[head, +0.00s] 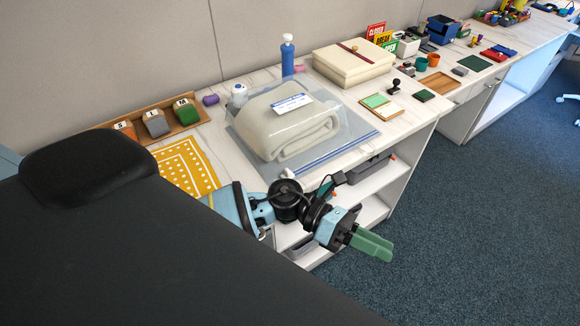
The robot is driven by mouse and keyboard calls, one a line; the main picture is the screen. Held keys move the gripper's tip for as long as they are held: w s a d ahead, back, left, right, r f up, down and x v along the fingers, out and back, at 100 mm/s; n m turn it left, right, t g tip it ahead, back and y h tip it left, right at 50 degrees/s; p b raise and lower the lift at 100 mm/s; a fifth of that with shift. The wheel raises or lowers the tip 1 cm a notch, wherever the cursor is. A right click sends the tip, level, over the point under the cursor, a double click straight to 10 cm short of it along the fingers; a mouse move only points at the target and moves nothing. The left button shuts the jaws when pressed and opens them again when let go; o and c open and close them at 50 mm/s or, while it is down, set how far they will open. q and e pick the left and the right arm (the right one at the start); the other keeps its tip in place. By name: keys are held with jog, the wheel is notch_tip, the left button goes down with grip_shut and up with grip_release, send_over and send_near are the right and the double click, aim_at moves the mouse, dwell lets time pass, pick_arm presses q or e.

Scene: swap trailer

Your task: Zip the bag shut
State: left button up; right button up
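The clear bag (352,122) lies flat on the white counter with a folded cream blanket (283,138) inside and a white and blue label card (291,104) on top. A blue strip (341,153) runs along its near edge. A small white piece (287,173) sits at the strip's left end; it may be the slider. Whether the strip is closed is too small to tell.
A blue bottle (287,58), a white jar (239,92) and a cream box (353,62) stand behind the bag. A wooden tray (178,127) and yellow cloth (186,166) lie left. Open shelves (372,186) are below; the blue carpet (470,220) is clear at right.

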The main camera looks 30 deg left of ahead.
pick_arm(q)
jog(key=w+a+f+m+g+y, duration=0.1)
jog(key=a+f+m+g+y, duration=0.2)
jog(key=m, duration=0.4)
notch_tip(320, 180, up, 4)
jog(key=r+m+t+y, duration=0.15)
jog(key=m+y, duration=0.55)
jog(key=y, duration=0.8)
send_over(288, 171)
jog(key=shift+f+t, duration=0.25)
jog(key=shift+f, duration=4.2)
grip_shut()
